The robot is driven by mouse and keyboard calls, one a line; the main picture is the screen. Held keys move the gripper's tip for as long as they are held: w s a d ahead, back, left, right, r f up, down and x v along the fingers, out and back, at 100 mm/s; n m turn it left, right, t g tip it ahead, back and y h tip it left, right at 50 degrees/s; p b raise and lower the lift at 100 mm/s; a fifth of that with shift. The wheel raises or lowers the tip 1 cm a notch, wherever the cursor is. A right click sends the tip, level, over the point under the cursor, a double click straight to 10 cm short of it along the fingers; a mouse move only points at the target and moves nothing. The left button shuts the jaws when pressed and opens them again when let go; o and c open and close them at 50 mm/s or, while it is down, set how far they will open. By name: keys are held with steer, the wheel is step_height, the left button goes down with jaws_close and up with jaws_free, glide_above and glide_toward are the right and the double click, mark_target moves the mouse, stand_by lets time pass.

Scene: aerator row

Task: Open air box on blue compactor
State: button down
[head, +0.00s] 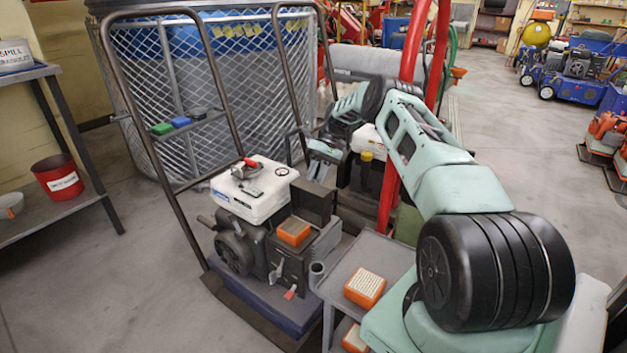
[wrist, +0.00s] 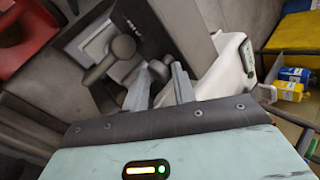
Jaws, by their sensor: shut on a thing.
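The blue compactor (head: 262,300) stands left of centre in the head view, with a white tank (head: 262,190) and a dark engine. Its black air box (head: 290,262) is open at the top, and an orange filter (head: 294,231) shows in it. The black cover (head: 313,202) stands raised behind the filter. My gripper (head: 316,176) reaches down to the cover from behind. In the wrist view my gripper (wrist: 170,82) is shut at the grey knob (wrist: 125,50) on the dark cover (wrist: 165,30). The exact contact is hard to see.
A grey cart (head: 352,258) with an orange filter (head: 365,287) stands right of the compactor. A tall handle frame (head: 158,150) and a mesh cage (head: 240,70) stand behind it. A red post (head: 388,190) rises close to my arm.

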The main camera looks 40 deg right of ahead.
steer(key=shift+s+a+f, duration=0.15)
steer(key=shift+a+f, duration=0.05)
steer(key=shift+f, duration=0.25)
steer(key=shift+s+a+f, duration=0.1)
steer(key=shift+a+f, duration=0.1)
steer(key=shift+f, duration=0.2)
steer(key=c, duration=1.1)
jaws_free()
steer(key=shift+a, duration=0.1)
steer(key=shift+r, duration=0.1)
steer(key=s+v, duration=0.1)
steer(key=v, duration=0.7)
steer(key=shift+w+d+r+p, duration=0.3)
steer(key=shift+w+r, duration=0.05)
steer(key=shift+w, duration=0.2)
